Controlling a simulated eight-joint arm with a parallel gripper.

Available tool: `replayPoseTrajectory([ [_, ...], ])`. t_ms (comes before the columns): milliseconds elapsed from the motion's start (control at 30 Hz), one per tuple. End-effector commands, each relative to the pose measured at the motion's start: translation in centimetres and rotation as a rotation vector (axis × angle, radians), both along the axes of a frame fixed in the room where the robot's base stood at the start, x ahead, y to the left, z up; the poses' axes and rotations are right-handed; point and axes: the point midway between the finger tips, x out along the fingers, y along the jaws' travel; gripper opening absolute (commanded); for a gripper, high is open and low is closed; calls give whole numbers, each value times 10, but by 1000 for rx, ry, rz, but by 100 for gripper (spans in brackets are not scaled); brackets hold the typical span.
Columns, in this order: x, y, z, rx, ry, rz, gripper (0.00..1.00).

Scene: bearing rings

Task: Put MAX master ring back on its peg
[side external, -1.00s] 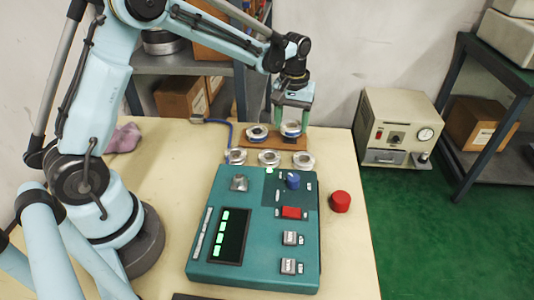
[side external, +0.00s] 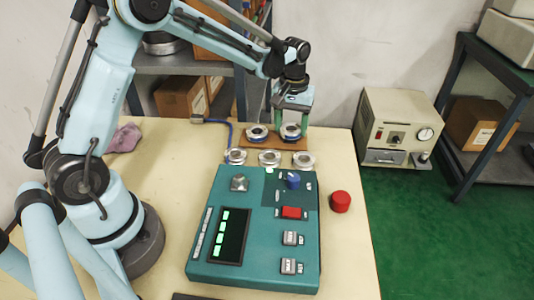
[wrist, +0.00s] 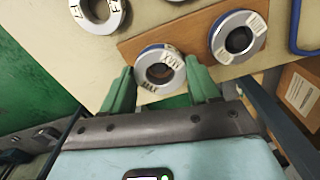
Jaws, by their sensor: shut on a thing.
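The MAX master ring (wrist: 149,84) is a silver ring with a blue edge and labels on its face. In the wrist view it sits between the two green fingers of my gripper (wrist: 161,76), which is shut on it. In the side view my gripper (side external: 291,121) points down over the right end of the brown board (side external: 273,142), with the ring (side external: 291,136) low at the board. Whether the ring rests fully on its peg cannot be told; the peg is hidden. Another master ring (side external: 257,132) lies on the board's left end, also in the wrist view (wrist: 221,45).
A blue cable (side external: 229,134) runs left of the board.

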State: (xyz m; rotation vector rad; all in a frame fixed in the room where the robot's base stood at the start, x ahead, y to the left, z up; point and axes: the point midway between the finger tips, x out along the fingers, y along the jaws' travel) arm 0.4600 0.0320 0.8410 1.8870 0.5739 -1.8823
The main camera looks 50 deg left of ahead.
Motion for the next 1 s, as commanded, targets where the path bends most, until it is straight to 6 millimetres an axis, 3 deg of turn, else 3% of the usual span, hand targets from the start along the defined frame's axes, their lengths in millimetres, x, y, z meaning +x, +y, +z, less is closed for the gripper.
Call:
replayPoseTrajectory([
  [1000,0,0,-13,0,0,0,20],
])
